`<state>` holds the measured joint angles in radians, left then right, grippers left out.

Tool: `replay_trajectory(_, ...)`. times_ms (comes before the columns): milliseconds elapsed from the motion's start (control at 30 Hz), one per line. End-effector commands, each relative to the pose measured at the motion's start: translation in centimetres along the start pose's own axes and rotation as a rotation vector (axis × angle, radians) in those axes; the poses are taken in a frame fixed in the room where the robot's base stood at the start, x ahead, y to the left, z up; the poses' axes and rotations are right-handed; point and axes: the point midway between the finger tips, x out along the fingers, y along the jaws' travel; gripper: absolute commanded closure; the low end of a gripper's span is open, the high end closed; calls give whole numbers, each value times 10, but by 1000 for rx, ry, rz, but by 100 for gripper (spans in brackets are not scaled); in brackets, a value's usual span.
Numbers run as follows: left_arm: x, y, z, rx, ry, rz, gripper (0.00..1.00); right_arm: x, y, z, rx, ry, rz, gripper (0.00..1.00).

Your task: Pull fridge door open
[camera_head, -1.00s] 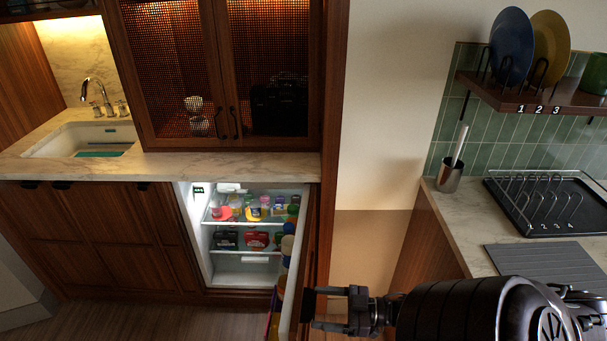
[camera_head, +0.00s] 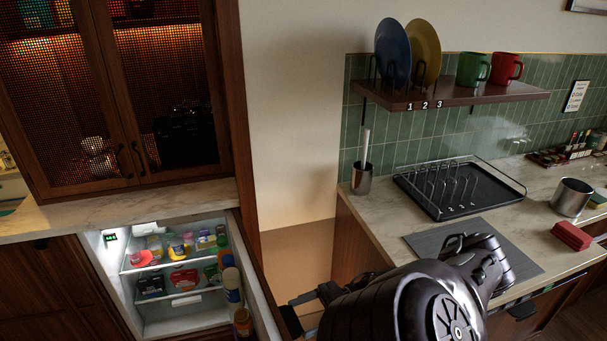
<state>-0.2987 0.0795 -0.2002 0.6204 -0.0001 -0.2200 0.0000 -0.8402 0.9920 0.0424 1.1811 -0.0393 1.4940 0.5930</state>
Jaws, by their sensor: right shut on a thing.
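The fridge (camera_head: 180,312) stands open under the counter at the lower left, its lit white interior showing. Its door (camera_head: 256,292) stands swung out on the right side of the opening, with bottles on its inner side. My right gripper (camera_head: 294,308) is at the outer face of the door, shut on the dark door handle (camera_head: 291,322), which is mostly hidden by the fingers and the frame's bottom edge. The lower part of the door is cut off. My left gripper is not in view.
Jars and boxes fill the fridge shelves (camera_head: 172,264). A counter on the right holds a dish rack (camera_head: 460,190), a utensil cup (camera_head: 361,178), a grey mat (camera_head: 425,241) and a metal pot (camera_head: 571,198). A wall shelf (camera_head: 460,95) carries plates and mugs.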

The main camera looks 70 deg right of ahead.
Motion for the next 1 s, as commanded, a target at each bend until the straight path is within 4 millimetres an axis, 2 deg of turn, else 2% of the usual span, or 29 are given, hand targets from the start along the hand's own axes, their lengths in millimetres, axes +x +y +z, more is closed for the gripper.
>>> replay_trajectory(233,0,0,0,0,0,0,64,1,0,0,-4,1,-1,69)
replay_trajectory(267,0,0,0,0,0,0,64,1,0,0,-4,1,-1,24)
replay_trajectory(333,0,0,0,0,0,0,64,1,0,0,-4,1,-1,16)
replay_trajectory(667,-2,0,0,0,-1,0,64,0,0,-4,-2,0,0,16)
replay_trajectory(833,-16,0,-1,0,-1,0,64,0,-1,-30,-1,-1,0,16)
replay_trajectory(1000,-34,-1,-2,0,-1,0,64,0,-2,-71,0,-2,-1,16)
